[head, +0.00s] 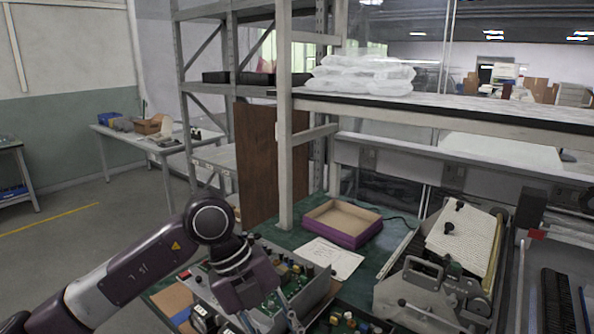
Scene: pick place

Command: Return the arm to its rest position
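My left arm (140,268) comes in from the lower left and bends down at a dark wrist joint. My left gripper (268,318) points down over an open grey box of electronic parts (315,290) on the green bench top. Its finger parts show at the bottom edge, but the tips are cut off, so I cannot tell whether it is open or holds anything. My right gripper is not in view.
A purple-sided open box (343,222) and a paper sheet (325,258) lie on the bench. A grey machine (440,270) stands to the right. A metal shelf post (284,120) rises behind. Floor (90,215) at left is clear.

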